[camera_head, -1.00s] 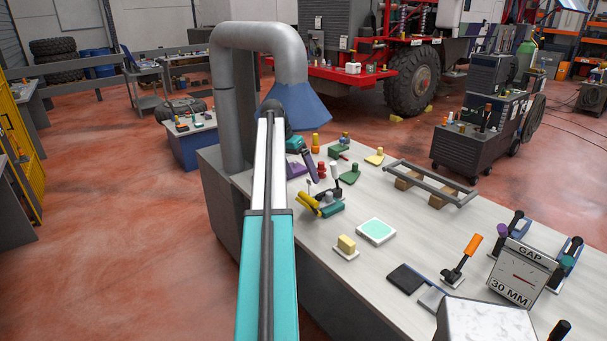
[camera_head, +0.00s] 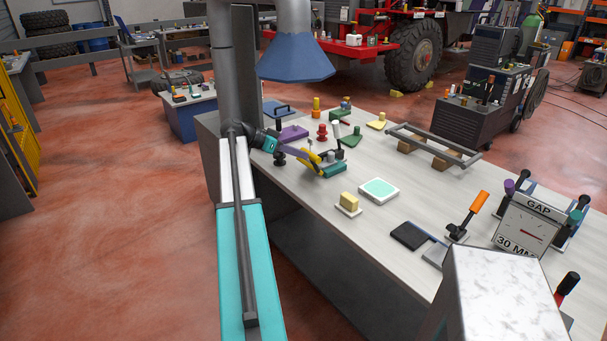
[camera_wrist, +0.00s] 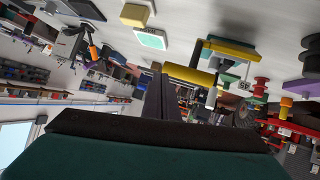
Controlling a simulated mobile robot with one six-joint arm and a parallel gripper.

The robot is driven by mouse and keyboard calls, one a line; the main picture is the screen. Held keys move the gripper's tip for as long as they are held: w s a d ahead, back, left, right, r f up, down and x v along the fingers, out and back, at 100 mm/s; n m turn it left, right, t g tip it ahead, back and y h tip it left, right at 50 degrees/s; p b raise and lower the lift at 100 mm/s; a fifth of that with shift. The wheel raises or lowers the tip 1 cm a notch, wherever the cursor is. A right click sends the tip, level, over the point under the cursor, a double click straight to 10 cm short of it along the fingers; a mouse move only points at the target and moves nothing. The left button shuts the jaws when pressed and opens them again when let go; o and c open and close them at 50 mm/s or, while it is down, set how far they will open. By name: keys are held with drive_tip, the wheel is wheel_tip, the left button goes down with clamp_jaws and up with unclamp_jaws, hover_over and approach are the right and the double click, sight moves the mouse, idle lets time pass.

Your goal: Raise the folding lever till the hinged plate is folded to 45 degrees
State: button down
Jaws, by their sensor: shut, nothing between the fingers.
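A small teal and yellow device (camera_head: 333,168) stands on the bench, and its yellow bar (camera_head: 312,163) faces my arm. The bar looks like the folding lever, but I cannot be sure. The wrist view, upside down, shows the yellow bar (camera_wrist: 190,74) as a thick cylinder beside the teal body (camera_wrist: 236,45). My gripper (camera_head: 305,156) is shut and empty, its dark purple fingers (camera_wrist: 165,95) reaching to the yellow bar. I cannot tell whether they touch it. The hinged plate and its angle cannot be made out clearly.
A white-handled toggle (camera_head: 336,132) stands close behind the device. A purple block (camera_head: 292,134) and red knob (camera_head: 322,132) are nearby. A yellow block (camera_head: 348,201) and a pale green pad (camera_head: 379,189) lie in front. The blue hood (camera_head: 296,60) hangs above the far end.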

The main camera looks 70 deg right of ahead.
drive_tip(key=w+a+f+n+g+h+b, duration=0.1)
drive_tip(key=w+a+f+g+h+b, duration=0.1)
drive_tip(key=w+a+f+h+b, duration=0.5)
wheel_tip(320, 180, down, 3)
drive_tip(key=a+h+b, duration=0.1)
drive_tip(key=h+b, duration=0.2)
drive_tip(key=shift+a+r, duration=0.15)
drive_tip(key=shift+r, duration=0.05)
drive_tip(key=p, duration=0.4)
approach(311, 159)
drive_tip(key=x, duration=0.5)
drive_tip(key=shift+f, duration=0.1)
drive_tip(key=shift+s+d, duration=0.4)
drive_tip(key=shift+d, duration=0.2)
